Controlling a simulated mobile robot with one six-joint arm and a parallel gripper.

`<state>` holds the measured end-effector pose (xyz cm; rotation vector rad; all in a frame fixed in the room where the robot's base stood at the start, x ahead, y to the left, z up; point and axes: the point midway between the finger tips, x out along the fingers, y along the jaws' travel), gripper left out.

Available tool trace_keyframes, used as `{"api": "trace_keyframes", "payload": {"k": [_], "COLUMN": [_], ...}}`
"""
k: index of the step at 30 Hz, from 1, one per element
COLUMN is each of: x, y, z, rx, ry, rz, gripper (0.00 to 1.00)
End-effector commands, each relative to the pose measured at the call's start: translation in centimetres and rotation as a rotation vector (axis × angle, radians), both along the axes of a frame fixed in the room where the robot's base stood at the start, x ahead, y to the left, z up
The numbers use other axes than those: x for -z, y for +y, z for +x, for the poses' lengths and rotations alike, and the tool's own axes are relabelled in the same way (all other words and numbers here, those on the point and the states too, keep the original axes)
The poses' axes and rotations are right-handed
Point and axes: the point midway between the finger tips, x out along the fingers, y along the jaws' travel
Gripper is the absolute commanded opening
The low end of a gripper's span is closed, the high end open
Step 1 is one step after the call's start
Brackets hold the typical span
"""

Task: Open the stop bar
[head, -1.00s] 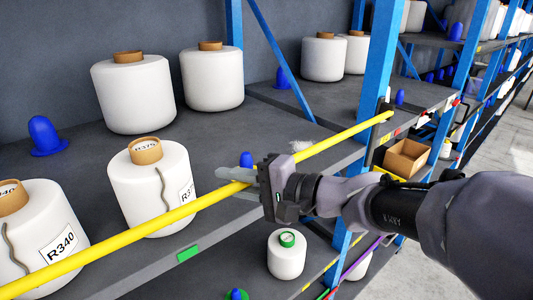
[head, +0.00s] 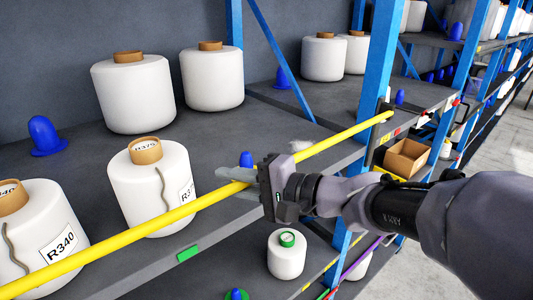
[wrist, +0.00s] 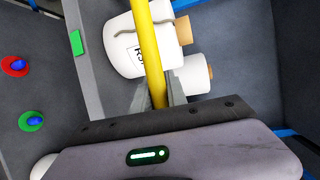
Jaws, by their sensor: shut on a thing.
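The yellow stop bar (head: 120,240) runs slantwise along the front of the shelf, from the lower left up to the blue post at the right. It passes in front of the white bobbins. My gripper (head: 238,184) is shut on the bar, right of the bobbin marked R37-something. In the wrist view the bar (wrist: 148,45) runs down between my grey fingers (wrist: 158,97). The part of the bar between the fingers is partly hidden.
White bobbins (head: 150,190) stand on the grey shelf behind the bar, with blue pegs (head: 46,135) among them. A blue post (head: 377,75) stands at the right. A bobbin with a green core (head: 287,256) sits on the level below. A cardboard box (head: 406,158) is farther right.

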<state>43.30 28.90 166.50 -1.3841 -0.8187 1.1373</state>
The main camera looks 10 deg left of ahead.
Motion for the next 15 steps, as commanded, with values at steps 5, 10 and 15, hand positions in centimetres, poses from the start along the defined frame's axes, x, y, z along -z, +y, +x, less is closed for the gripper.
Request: {"api": "trace_keyframes", "payload": {"k": [5, 10, 15], "x": [3.2, 6.9, 8.8], "y": [0.0, 0.0, 0.0], "z": [0.0, 0.0, 0.0], "rx": [0.0, 0.001, 0.001], "ry": [-0.001, -0.002, -0.001], "rz": [0.0, -0.002, -0.001], "gripper": [0.0, 0.0, 0.0]}}
